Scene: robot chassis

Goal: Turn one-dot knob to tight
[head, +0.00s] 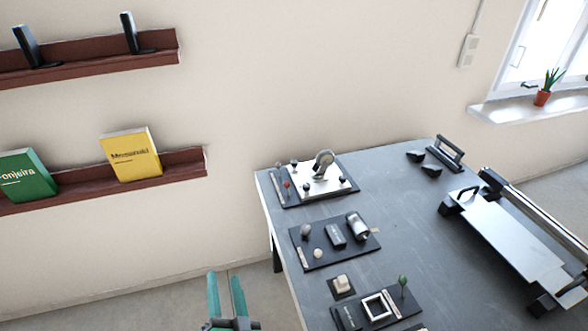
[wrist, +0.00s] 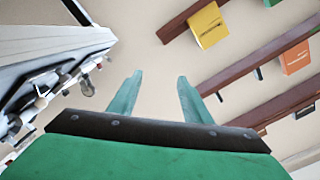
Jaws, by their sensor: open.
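My gripper (head: 224,276) is open and empty at the bottom of the head view, with its green fingers pointing up, left of the table and apart from it. In the wrist view its two fingers (wrist: 160,76) stand apart with nothing between them. I cannot tell which part is the one-dot knob; any dot marks are too small to read. Small knob-like parts show on the table: a grey round one (head: 305,231) and a pale one (head: 317,253) on the middle dark board (head: 327,262), and a pale block-like one (head: 342,282) on a small dark square.
The grey table (head: 400,210) also bears a back board with a white plate (head: 318,183), a front board with a square frame (head: 376,306) and green-topped stick (head: 403,280), and a large rail device (head: 510,240). Wall shelves (head: 185,163) hold books at left.

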